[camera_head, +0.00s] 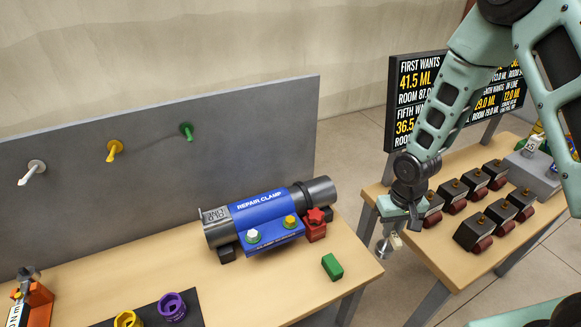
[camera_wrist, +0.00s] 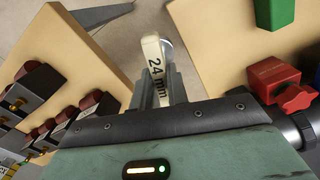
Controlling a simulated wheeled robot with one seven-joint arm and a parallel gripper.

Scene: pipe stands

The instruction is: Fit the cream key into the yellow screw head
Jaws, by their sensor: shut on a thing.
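My gripper (camera_head: 392,224) is shut on the cream key (camera_head: 397,241) and holds it over the gap between the two tables. In the wrist view the key (camera_wrist: 152,47) stands between the fingers (camera_wrist: 159,80), reads "24 mm" and has a round metal end, partly hidden. The yellow screw head is not visible in the wrist view.
A red valve (camera_head: 315,224) sits at the clamp's right end, with a green block (camera_head: 332,266) in front. Purple (camera_head: 172,306) and yellow (camera_head: 127,319) rings lie front left. Several black blocks (camera_head: 470,236) fill the right table. A grey panel (camera_head: 230,130) with pegs stands behind the clamp.

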